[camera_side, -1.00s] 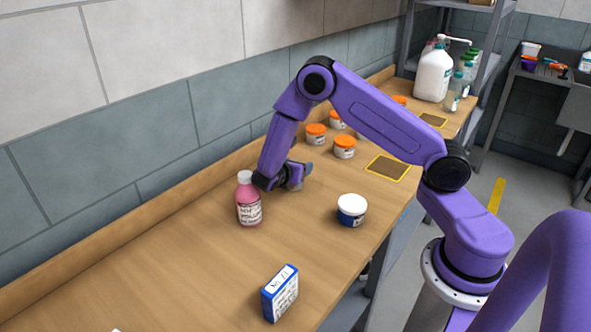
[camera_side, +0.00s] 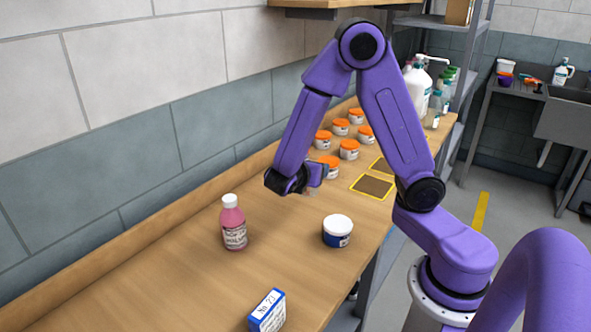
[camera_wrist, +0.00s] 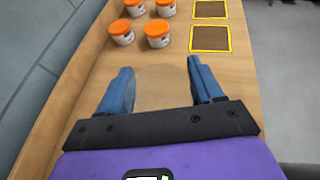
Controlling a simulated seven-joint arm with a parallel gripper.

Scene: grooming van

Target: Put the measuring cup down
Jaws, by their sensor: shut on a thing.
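A clear, nearly see-through measuring cup (camera_wrist: 160,90) shows as a pale round shape between the fingers of my gripper (camera_wrist: 160,68) in the wrist view. The gripper is shut on it, one finger on each side. In the side view my gripper (camera_side: 313,182) is over the bench, behind the white-lidded tub and short of the orange-lidded jars. The cup is too faint there to make out well. I cannot tell how far its base is from the bench.
On the wooden bench (camera_side: 180,275) stand a pink bottle (camera_side: 233,225), a white-lidded blue tub (camera_side: 337,232), a blue-white box (camera_side: 267,312) and several orange-lidded jars (camera_side: 349,149). Two yellow-edged brown squares (camera_side: 372,187) are bare. Large white bottles (camera_side: 417,86) stand at the back.

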